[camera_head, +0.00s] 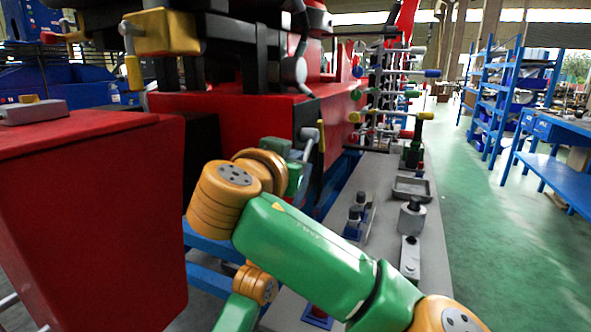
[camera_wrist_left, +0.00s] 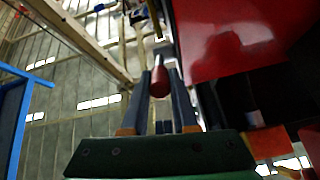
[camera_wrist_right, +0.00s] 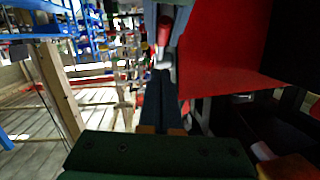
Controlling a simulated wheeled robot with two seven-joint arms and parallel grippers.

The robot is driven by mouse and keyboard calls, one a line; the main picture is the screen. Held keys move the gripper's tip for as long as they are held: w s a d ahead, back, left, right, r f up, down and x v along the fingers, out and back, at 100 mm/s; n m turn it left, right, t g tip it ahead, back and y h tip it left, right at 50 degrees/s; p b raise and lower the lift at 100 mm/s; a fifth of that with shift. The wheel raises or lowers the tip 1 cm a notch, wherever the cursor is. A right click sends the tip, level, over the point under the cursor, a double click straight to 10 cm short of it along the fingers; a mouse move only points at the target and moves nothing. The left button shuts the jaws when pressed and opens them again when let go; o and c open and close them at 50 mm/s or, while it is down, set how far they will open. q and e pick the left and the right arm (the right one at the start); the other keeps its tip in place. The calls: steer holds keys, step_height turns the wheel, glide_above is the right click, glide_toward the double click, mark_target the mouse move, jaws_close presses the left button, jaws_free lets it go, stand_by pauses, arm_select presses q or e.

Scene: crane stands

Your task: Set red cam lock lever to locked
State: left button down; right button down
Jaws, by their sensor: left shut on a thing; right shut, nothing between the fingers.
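The red cam lock lever handle (camera_wrist_left: 159,82) shows in the left wrist view, between the two dark fingers of my left gripper (camera_wrist_left: 161,75). My left gripper is shut on it. The red handle (camera_wrist_right: 164,30) and its grey end also show at the top of the right wrist view, with grey-blue fingers beside it. My right gripper (camera_wrist_right: 160,80) is shut and empty, its fingertips just below the grey end; I cannot tell whether they touch it. In the head view my green and orange arm hides most of the grippers and the lever.
A large red block (camera_head: 90,220) stands at the left. A red machine body (camera_head: 250,115) stands behind my arm. A grey bench (camera_head: 430,225) with small fixtures and a tray (camera_head: 411,188) runs along the middle. Blue shelving (camera_head: 495,100) and open green floor lie at the right.

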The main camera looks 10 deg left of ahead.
steer(key=shift+w+f, duration=1.45)
steer(key=shift+f, duration=0.2)
